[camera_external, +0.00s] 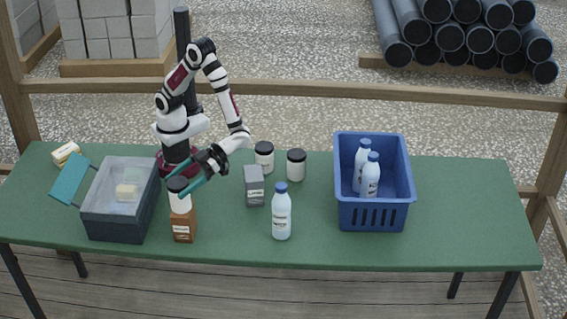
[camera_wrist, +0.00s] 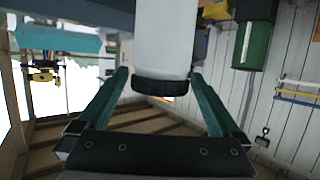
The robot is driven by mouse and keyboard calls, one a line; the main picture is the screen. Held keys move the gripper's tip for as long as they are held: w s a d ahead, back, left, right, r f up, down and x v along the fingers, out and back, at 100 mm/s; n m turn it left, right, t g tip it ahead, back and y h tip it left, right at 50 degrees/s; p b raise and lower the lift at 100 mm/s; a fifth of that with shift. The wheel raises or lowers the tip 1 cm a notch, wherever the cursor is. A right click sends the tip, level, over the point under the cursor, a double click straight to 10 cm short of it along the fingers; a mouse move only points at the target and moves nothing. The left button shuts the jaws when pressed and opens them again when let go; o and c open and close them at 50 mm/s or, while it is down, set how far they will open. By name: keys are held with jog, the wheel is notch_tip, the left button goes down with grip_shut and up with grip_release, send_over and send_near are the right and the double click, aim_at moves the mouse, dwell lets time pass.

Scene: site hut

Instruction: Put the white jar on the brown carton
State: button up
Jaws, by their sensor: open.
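The white jar (camera_external: 180,203) with a dark lid stands upright on top of the brown carton (camera_external: 184,231), at the front left of the table. My gripper (camera_external: 194,184) is open, with its teal fingers around the jar near its lid. In the wrist view, the jar (camera_wrist: 163,45) fills the space between the open fingers (camera_wrist: 160,85), its dark lid toward the palm. A gap shows beside the left finger; the right fingertip is very close to the jar, and I cannot tell whether it touches. The carton cannot be made out clearly in the wrist view.
A dark bin (camera_external: 115,222) with a teal lid stands just left of the carton. A grey carton (camera_external: 254,188), two more white jars (camera_external: 264,158) (camera_external: 296,166) and a bottle (camera_external: 281,215) stand to the right. A blue crate (camera_external: 372,214) holds two bottles. The table's right end is clear.

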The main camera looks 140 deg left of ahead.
jog(key=v, duration=1.1)
jog(key=w+r+t+y, duration=0.2)
jog(key=w+t+y, duration=0.2)
jog(key=w+t, duration=0.5)
jog(key=w+a+r+n+t+y, duration=0.4)
jog(key=a+r+n+y, duration=0.15)
jog(key=a+y, duration=0.3)
jog(key=s+a+f+n+g+y, duration=0.1)
jog(key=s+a+n+g+y, duration=0.2)
jog(key=s, duration=0.4)
jog(key=s+a+f+n+g+y, duration=0.2)
jog(key=s+a+n+y, duration=0.15)
jog(key=s, duration=0.25)
jog(key=s+d+f+n+g+h, duration=0.1)
jog(key=s+d+f+g, duration=0.1)
jog(key=s, duration=0.7)
jog(key=s+d+f+g+h, duration=0.2)
jog(key=s+d+g, duration=0.1)
jog(key=s, duration=0.6)
jog(key=shift+s+d+n+g, duration=0.3)
jog(key=shift+d+n+g, duration=0.1)
jog(key=shift+g, duration=0.3)
